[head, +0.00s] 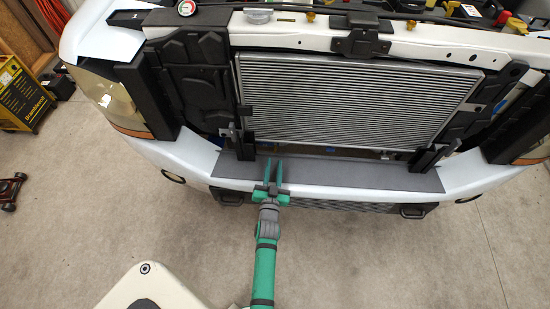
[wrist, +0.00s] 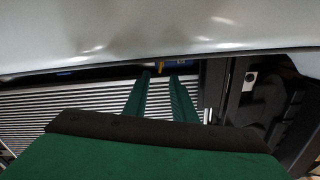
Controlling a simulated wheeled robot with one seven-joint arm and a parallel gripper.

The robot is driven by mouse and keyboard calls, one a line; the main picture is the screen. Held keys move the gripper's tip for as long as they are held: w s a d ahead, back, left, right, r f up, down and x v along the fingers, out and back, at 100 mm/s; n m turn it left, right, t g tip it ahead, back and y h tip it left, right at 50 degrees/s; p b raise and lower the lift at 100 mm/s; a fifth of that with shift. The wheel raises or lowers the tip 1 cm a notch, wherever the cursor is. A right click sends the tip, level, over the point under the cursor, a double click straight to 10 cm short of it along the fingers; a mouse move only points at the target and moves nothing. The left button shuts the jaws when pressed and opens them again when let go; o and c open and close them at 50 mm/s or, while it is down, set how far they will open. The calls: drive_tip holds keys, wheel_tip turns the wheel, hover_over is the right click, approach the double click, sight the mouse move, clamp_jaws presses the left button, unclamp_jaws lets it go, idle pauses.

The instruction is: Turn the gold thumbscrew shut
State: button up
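A small gold piece (wrist: 162,66), which looks like the thumbscrew, shows in the wrist view in the dark gap beyond my fingertips. It is small and partly in shadow, so I cannot tell how far it is turned. In the head view I cannot make it out. My gripper (head: 274,162) is over the front bumper, its two green fingers pointing toward the lower edge of the radiator. In the wrist view my gripper (wrist: 160,77) is open, with an empty gap between the fingers. The gold piece lines up with that gap and appears apart from both fingers.
The silver radiator (head: 350,100) stands behind the dark grey bumper top (head: 330,175). Black upright brackets (head: 236,142) flank its lower corners. In the wrist view a pale body panel (wrist: 160,30) spans the top, close to the fingertips. The floor in front is clear.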

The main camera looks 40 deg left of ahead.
sight(275, 149)
drive_tip(key=shift+v, duration=2.55)
drive_tip(key=r, duration=0.1)
drive_tip(key=w+r+g, duration=0.2)
drive_tip(key=shift+w+a+n+h, duration=0.1)
drive_tip(key=shift+a+n+h, duration=0.15)
drive_tip(key=shift+n+h, duration=0.05)
drive_tip(key=shift+d+r+g+h, duration=0.25)
drive_tip(key=shift+r+g+h, duration=0.05)
drive_tip(key=shift+r+g, duration=0.75)
drive_tip(key=x, duration=1)
drive_tip(key=shift+w+a+f, duration=0.15)
drive_tip(key=shift+f, duration=0.2)
clamp_jaws()
